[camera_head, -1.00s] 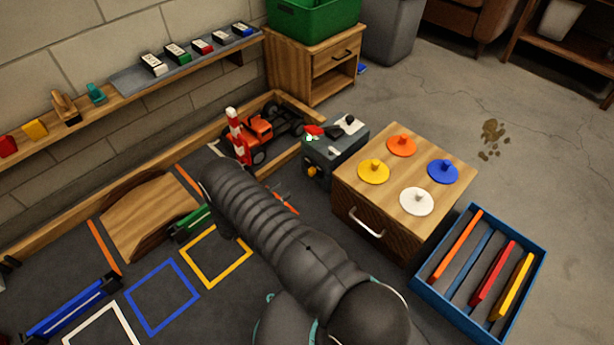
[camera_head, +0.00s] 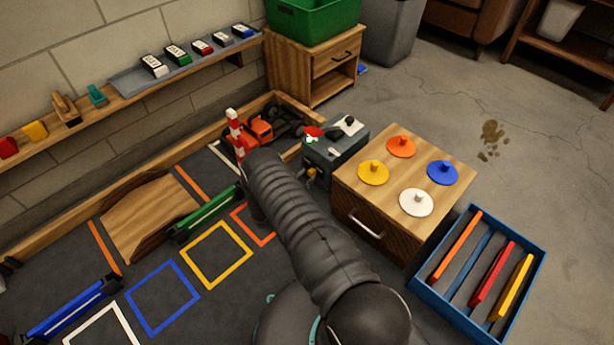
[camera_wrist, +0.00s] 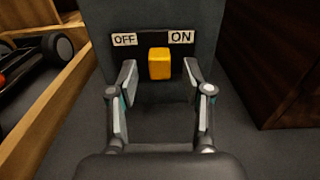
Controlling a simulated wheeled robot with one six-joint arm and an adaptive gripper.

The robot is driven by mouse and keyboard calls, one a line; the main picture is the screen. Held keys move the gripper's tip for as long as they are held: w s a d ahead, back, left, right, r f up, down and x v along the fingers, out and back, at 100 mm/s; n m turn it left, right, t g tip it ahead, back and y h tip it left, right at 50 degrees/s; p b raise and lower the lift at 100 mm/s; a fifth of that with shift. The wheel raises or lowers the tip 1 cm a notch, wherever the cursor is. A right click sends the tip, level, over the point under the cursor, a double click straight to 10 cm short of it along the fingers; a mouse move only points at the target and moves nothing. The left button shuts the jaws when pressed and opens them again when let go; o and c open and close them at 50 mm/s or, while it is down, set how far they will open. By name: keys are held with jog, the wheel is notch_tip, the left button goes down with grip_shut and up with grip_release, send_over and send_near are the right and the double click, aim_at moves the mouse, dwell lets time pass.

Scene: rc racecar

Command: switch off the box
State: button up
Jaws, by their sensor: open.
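The box (camera_head: 335,165) is a dark grey block on the floor between the wooden border and the wooden cabinet. In the wrist view the box (camera_wrist: 150,20) stands straight ahead, with an OFF label on the left and an ON label on the right. A yellow switch knob (camera_wrist: 159,64) sits below the labels, nearer the ON side. The knob also shows in the head view (camera_head: 311,174). My gripper (camera_wrist: 160,77) is open, its fingers on either side of the knob. I cannot tell whether either finger touches it.
A cabinet (camera_head: 345,225) with coloured knobbed discs stands right of the box. An orange truck (camera_head: 262,128) and the wooden border (camera_head: 300,102) are to its left. A blue tray (camera_head: 424,292) with coloured bars lies at front right. Painted squares mark the floor.

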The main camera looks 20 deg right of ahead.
jog(key=shift+w+d, duration=0.15)
jog(key=shift+d, duration=0.4)
grip_shut()
